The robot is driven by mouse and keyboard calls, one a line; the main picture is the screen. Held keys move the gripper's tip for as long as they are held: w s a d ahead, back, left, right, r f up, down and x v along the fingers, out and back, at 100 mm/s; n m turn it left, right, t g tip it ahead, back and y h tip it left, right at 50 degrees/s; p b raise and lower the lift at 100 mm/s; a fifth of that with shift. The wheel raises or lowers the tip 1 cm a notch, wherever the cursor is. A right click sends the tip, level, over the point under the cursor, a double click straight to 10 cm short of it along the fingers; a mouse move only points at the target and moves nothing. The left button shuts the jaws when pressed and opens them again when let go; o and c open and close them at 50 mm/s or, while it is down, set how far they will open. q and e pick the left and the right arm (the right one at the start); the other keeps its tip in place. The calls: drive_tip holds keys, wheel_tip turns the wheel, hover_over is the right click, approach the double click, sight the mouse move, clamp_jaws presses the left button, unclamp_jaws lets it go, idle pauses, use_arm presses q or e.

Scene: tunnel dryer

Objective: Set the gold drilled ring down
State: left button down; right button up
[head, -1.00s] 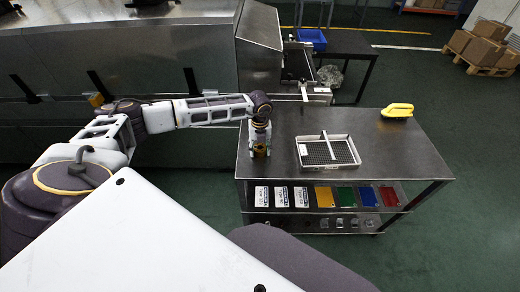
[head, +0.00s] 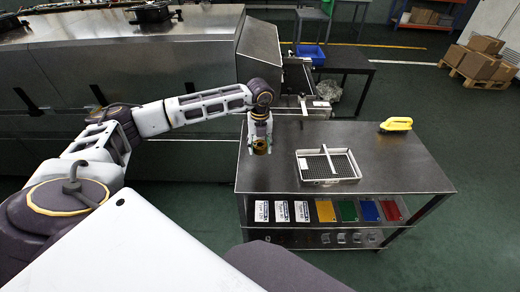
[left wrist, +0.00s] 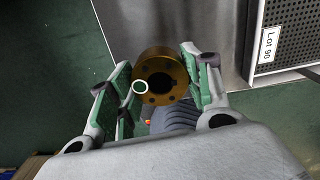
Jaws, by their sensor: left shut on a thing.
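The gold drilled ring (left wrist: 160,77) is held between the green-padded fingers of my left gripper (left wrist: 158,88) in the left wrist view. Its central bore and several small holes face the camera. In the head view the left gripper (head: 260,145) points down at the left end of the steel table (head: 385,160), with the ring (head: 261,148) at its tips. I cannot tell whether the ring touches the table top. My right gripper is not in view.
A white mesh tray (head: 357,176) with a divider lies right of the gripper; its "Lot 90" label (left wrist: 269,43) shows in the left wrist view. A yellow handheld device (head: 397,124) sits at the far right. Coloured plates (head: 347,211) lie on the shelf below.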

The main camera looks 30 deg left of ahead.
use_arm(q)
drive_tip(key=shift+r, duration=0.1)
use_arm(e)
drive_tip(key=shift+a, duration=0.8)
